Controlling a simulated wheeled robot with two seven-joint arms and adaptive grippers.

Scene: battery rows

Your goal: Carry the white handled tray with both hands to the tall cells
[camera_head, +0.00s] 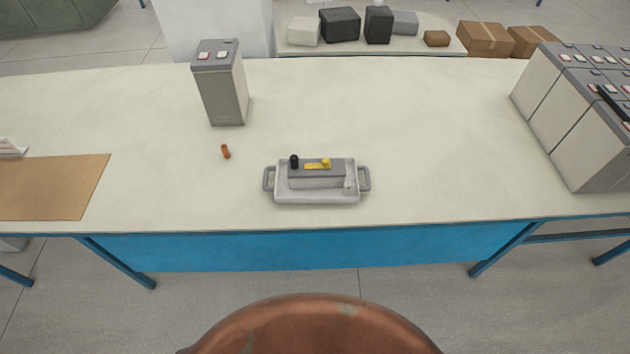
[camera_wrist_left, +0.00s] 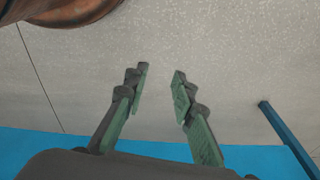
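The white handled tray (camera_head: 315,197) sits on the table near its front edge, with a grey handle at its left and right ends. A grey block with a black knob and a yellow lever lies in it. Tall cells (camera_head: 585,130) stand grouped at the right end of the table. Another tall cell (camera_head: 222,90) stands alone, behind and left of the tray. My left gripper (camera_wrist_left: 160,72) shows in the left wrist view with its fingers apart and nothing between them, above the floor by the blue table panel. My right gripper is not in view.
A small orange-brown piece (camera_head: 225,152) lies left of the tray. A brown mat (camera_head: 55,187) lies at the table's left end. The cream tabletop (camera_head: 440,140) between tray and grouped cells is clear. Boxes (camera_head: 485,38) stand behind the table.

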